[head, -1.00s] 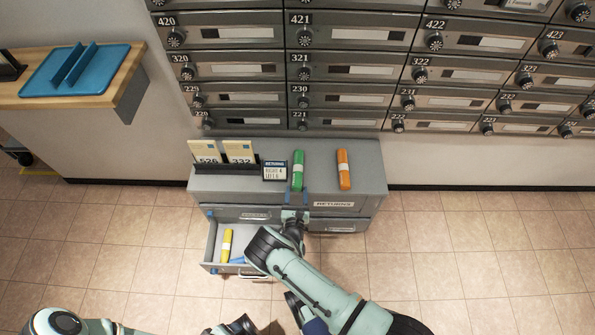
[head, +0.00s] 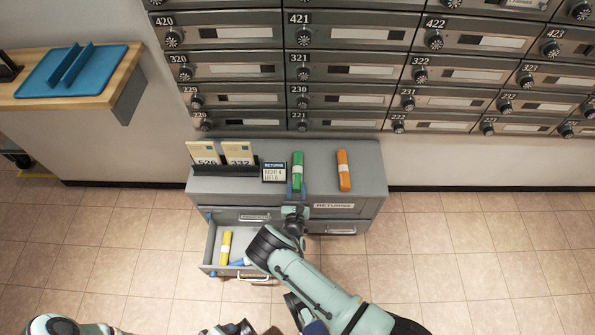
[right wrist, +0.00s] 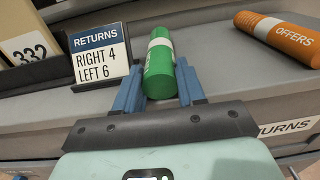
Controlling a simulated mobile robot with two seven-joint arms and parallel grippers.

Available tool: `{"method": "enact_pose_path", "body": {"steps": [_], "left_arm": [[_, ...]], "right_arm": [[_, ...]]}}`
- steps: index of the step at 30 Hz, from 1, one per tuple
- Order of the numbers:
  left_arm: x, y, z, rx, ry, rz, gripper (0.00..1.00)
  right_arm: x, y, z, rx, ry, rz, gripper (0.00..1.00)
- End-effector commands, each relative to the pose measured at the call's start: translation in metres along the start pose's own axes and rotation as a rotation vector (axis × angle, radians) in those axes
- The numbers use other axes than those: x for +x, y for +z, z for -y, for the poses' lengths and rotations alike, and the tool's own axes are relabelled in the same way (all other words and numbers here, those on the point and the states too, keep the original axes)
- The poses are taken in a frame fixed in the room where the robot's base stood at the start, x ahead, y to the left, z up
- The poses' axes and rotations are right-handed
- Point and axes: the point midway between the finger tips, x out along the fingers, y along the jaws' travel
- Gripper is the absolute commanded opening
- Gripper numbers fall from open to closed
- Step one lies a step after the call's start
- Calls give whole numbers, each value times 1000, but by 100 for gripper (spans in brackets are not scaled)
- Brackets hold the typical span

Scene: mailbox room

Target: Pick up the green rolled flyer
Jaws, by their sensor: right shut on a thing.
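The green rolled flyer (head: 297,170) with a white band stands out on the grey cabinet top, near its front edge. My right gripper (head: 296,190) reaches it from the front. In the right wrist view the green flyer (right wrist: 159,65) lies between the two blue fingers of my right gripper (right wrist: 157,85), which is shut on its near end. The flyer still appears to rest on the cabinet top. Of my left arm only parts show at the bottom edge of the head view; its fingers cannot be made out.
A RETURNS sign (head: 274,172) stands close left of the flyer, beside numbered cards (head: 238,153). An orange rolled flyer (head: 344,170) lies to the right. Below, an open drawer (head: 209,243) holds a yellow roll (head: 226,248) and a blue item. Mailboxes (head: 350,68) line the wall behind.

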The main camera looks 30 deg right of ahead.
Motion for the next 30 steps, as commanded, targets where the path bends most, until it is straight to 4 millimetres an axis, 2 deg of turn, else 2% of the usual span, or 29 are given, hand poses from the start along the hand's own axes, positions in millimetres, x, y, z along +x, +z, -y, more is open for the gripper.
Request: {"method": "enact_pose_path", "body": {"steps": [8,30], "left_arm": [[-3,0,-1,0,0,0,69],[-29,-2,-9,3,4,-9,69]], "right_arm": [[0,3,0,0,0,0,10],[0,34,0,0,0,0,10]]}}
